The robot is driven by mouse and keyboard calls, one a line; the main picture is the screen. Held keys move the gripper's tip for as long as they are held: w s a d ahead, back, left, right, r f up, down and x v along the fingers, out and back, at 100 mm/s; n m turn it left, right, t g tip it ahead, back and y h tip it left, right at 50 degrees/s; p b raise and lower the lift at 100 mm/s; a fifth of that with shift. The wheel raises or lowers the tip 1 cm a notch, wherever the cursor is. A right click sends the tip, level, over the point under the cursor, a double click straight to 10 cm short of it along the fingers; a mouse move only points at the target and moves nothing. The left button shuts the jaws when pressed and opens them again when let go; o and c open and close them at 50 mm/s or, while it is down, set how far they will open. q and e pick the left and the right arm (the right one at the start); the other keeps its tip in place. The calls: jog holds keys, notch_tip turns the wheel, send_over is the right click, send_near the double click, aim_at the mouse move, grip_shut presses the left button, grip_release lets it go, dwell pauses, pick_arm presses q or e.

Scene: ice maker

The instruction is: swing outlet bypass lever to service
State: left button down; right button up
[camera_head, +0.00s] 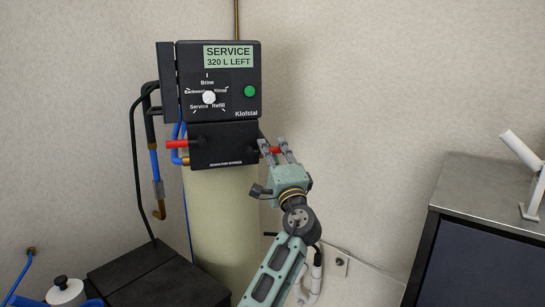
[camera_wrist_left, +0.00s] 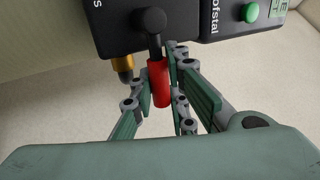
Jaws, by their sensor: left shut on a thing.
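The black bypass block (camera_head: 223,145) sits on the tank's neck below the control head. It has a red-handled lever on each side. The left red lever (camera_head: 177,144) sticks out level to the left. The right red lever (camera_head: 274,150) sticks out to the right, partly hidden by my left gripper (camera_head: 273,144). My left gripper is shut on this right lever. In the left wrist view the red handle (camera_wrist_left: 159,84) lies between the fingers, on a black stem from a round pivot. I cannot read which lever is the outlet. My right gripper is not in view.
The control head (camera_head: 245,78) reads "SERVICE 320 L LEFT" and has a white dial and green button. Hoses and a pipe hang left of the pale tank (camera_head: 220,210). A metal-topped dark cabinet (camera_head: 490,195) stands at right. Bare wall lies between.

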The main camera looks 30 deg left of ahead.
pick_arm(q)
jog(key=c, duration=1.7)
grip_release()
jog(key=v, duration=1.2)
